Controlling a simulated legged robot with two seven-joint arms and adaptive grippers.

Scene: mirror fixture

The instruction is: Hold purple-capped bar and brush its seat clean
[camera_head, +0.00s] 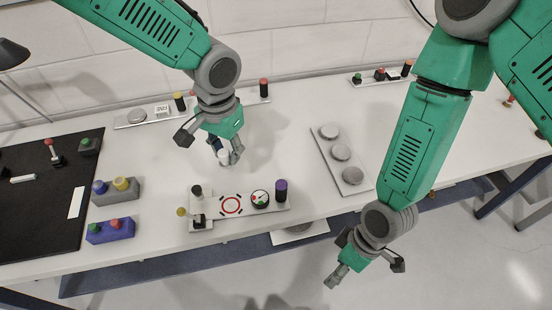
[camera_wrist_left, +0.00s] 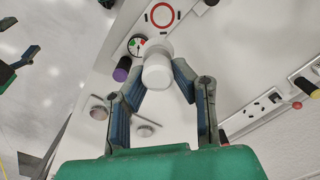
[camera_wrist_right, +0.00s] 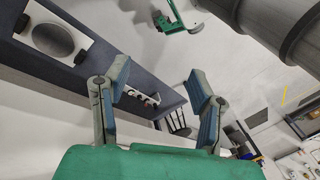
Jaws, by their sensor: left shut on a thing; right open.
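A pale bar (camera_head: 240,208) lies near the table's front edge. It carries a purple-capped post (camera_head: 281,190) at its right end, a round gauge, a red ring mark (camera_head: 231,205) and black and yellow knobs at its left. The ring (camera_wrist_left: 162,14) and purple cap (camera_wrist_left: 122,70) also show in the left wrist view. My left gripper (camera_head: 225,155) is behind the bar, shut on a white round-ended piece (camera_wrist_left: 158,68); I cannot tell whether it is a brush. My right gripper (camera_head: 364,274) is open and empty, beyond the front edge, above the floor.
A plate with three grey discs (camera_head: 340,158) lies right of the bar. A grey button block (camera_head: 117,194), a blue button block (camera_head: 110,231) and a black mat (camera_head: 40,215) are at the left. More fixtures (camera_head: 150,113) line the back.

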